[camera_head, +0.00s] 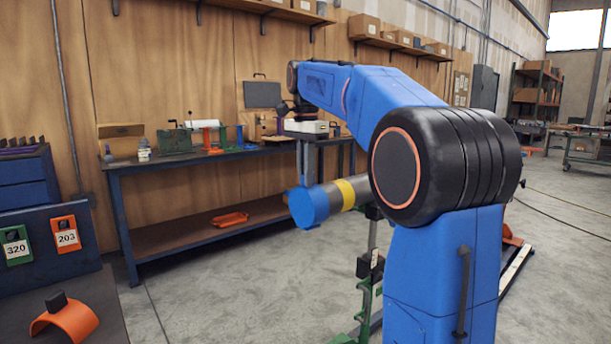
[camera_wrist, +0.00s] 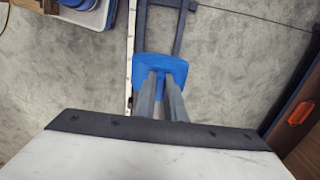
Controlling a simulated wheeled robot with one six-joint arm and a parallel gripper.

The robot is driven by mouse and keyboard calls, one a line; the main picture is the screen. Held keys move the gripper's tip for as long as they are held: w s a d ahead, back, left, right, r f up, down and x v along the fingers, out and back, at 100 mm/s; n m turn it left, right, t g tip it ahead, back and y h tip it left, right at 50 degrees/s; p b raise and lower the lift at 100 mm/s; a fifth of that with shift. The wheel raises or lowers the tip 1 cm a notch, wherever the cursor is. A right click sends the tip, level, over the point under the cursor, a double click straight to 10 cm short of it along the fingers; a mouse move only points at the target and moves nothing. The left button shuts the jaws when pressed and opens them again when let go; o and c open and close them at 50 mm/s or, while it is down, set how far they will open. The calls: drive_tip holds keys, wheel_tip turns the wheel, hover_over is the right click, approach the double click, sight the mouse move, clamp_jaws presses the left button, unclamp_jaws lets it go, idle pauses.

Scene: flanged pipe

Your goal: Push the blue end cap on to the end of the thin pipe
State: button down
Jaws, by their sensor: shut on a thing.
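The blue end cap (camera_head: 306,208) is near the middle of the head view, its round face turned toward the camera. My gripper (camera_head: 305,184) reaches down from above and is shut on the cap. In the wrist view the two fingers of my gripper (camera_wrist: 161,88) meet the blue cap (camera_wrist: 150,64). The thin grey pipe with a yellow band (camera_head: 345,193) lies directly behind the cap, roughly level, and runs behind my arm. The cap overlaps the pipe's end, so I cannot tell how far it is on.
A green stand (camera_head: 366,290) rises below the pipe.

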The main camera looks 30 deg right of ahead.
drive_tip(key=shift+w+d, duration=0.2)
drive_tip(key=shift+d, duration=0.75)
drive_tip(key=shift+w+d, duration=0.15)
drive_tip(key=shift+d, duration=0.75)
idle(0.9)
idle(0.3)
drive_tip(key=c, duration=1.7)
unclamp_jaws()
drive_tip(key=shift+c, duration=0.2)
drive_tip(key=shift+r, duration=3)
